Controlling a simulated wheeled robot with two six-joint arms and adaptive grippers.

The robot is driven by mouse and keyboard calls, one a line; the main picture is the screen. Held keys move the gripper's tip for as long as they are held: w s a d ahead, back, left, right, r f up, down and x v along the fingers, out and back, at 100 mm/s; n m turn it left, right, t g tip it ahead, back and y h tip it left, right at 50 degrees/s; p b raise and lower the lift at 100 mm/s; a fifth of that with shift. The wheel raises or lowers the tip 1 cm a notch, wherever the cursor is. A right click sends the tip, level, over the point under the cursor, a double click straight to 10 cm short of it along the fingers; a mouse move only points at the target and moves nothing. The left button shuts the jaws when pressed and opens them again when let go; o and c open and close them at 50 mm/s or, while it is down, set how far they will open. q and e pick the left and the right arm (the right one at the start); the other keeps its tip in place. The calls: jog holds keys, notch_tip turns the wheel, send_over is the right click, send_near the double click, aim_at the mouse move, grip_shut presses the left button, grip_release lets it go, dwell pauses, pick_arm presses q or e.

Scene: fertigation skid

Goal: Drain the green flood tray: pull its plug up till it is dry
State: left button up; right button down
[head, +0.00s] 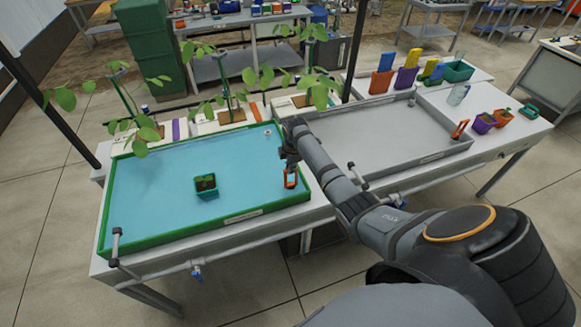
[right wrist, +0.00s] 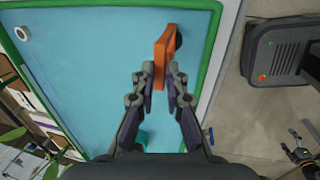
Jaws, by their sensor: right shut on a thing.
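The green flood tray (head: 150,247) stands at the left of the bench, and its green rim also shows in the right wrist view (right wrist: 213,50). Blue water covers its floor. The orange plug handle (head: 291,183) is near the tray's right side. In the right wrist view the orange handle (right wrist: 163,50) sits between my fingertips, with a dark part beside it. My right gripper (head: 290,163) is shut on this handle. I cannot tell whether the plug is seated or lifted.
A small teal pot with a seedling (head: 206,188) stands in the green tray. A grey tray (head: 400,140) is to the right, partly behind my right arm. Pots and orange items stand at the bench's right end. Tall leafy plants (head: 228,100) line the back edge.

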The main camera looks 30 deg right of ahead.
jog(key=shift+r, duration=0.6)
jog(key=shift+w+f, duration=0.15)
jog(key=shift+f, duration=0.05)
jog(key=c, duration=1.6)
grip_release()
jog(key=shift+r, duration=0.15)
pick_arm(q)
jog(key=shift+r, duration=0.4)
pick_arm(e)
jog(key=shift+o, duration=1.2)
jog(key=shift+s, duration=0.2)
pick_arm(q)
jog(key=shift+s, duration=0.1)
pick_arm(e)
notch_tip(320, 180, up, 12)
jog(key=s, duration=0.2)
jog(key=shift+a, duration=0.3)
jog(key=shift+s, duration=0.15)
